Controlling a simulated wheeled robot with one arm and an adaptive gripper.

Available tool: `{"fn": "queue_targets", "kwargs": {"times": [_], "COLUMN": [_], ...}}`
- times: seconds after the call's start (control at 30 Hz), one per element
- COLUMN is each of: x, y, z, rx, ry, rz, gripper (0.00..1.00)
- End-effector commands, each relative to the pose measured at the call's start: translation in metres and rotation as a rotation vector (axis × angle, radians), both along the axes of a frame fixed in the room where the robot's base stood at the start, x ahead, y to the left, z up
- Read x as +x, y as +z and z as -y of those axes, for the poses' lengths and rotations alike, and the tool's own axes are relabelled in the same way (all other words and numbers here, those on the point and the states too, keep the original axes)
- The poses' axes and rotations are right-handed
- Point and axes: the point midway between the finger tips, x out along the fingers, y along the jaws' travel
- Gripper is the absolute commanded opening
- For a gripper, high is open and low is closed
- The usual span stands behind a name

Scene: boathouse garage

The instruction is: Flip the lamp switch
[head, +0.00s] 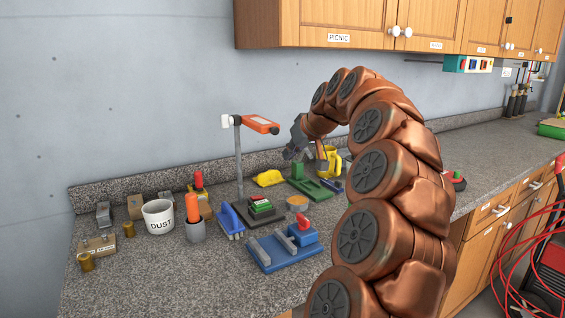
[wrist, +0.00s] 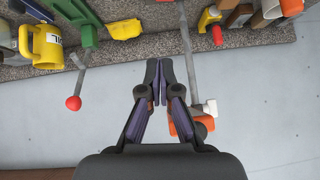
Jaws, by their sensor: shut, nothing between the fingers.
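The lamp has a grey post standing on the counter and an orange head (head: 262,124) that points right. A white piece (head: 226,121) with a dark collar is at the top of the post, at the left; I cannot tell if it is the switch. In the wrist view the post (wrist: 188,50) runs down beside my fingers, with the white piece (wrist: 210,107) right of them and the orange head partly behind the right finger. My gripper (wrist: 159,72) is shut and empty. In the head view my gripper (head: 297,138) is right of the lamp head, apart from it.
The granite counter (head: 150,280) holds a DUST mug (head: 159,216), a blue tool (head: 283,252), a yellow mug (head: 328,161) and several small items. A rod with a red ball (wrist: 73,103) stands left of my fingers. Wooden cabinets (head: 320,22) hang above.

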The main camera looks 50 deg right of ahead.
Motion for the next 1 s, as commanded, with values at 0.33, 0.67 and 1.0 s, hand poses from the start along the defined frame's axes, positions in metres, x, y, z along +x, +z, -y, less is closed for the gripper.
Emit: {"fn": "queue_targets", "kwargs": {"times": [0.33,0.67,1.0], "x": [-0.009,-0.001,0.050], "y": [0.008,0.003,-0.046], "z": [-0.001,-0.008,-0.058], "rx": [0.000,0.005,0.051], "ry": [0.000,0.013,0.090], "rz": [-0.001,-0.005,-0.036], "gripper": [0.00,0.00,0.00]}}
